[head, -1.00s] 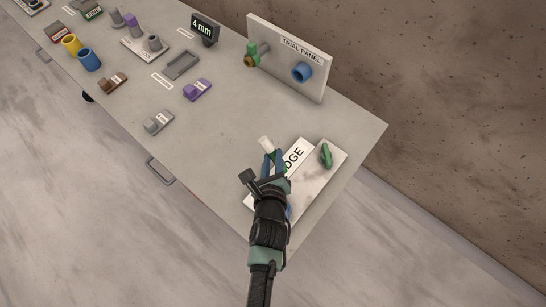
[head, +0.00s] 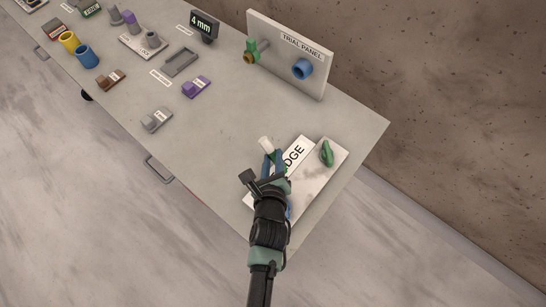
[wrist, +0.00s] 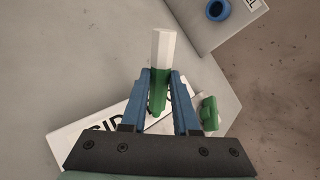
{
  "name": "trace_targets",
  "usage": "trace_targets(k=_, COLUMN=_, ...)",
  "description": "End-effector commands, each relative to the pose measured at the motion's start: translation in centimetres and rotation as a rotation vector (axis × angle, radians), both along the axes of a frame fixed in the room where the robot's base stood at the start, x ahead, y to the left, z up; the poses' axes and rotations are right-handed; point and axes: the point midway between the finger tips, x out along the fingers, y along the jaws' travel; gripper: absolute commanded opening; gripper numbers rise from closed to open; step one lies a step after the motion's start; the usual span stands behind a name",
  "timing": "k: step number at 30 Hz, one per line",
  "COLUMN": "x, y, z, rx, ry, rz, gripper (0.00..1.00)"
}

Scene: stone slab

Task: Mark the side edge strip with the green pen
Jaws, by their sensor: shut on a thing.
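My gripper (head: 272,160) is shut on the green pen, which has a white upper part and a green lower part. In the wrist view the pen (wrist: 162,55) stands between the two blue fingers (wrist: 158,88), white end away from the palm. In the head view the white end of the pen (head: 265,143) shows just beyond the fingers. The white side edge strip (head: 297,152), with black lettering ending in "DGE", lies beneath and beside my gripper. It also shows in the wrist view (wrist: 75,135), partly covered by my gripper.
A pale stone slab with a green handle-like piece (head: 326,153) lies right of the strip. The upright trial panel (head: 290,50) stands at the back. Purple (head: 196,87) and grey (head: 156,119) blocks sit to the left. The tabletop between them and my gripper is clear.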

Motion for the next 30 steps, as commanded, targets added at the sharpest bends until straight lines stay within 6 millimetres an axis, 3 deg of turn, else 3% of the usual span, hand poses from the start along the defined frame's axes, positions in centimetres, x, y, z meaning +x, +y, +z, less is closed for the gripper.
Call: trace_targets(k=30, x=0.02, y=-0.01, z=-1.02, rx=0.0, ry=-0.001, rz=0.0, gripper=0.0)
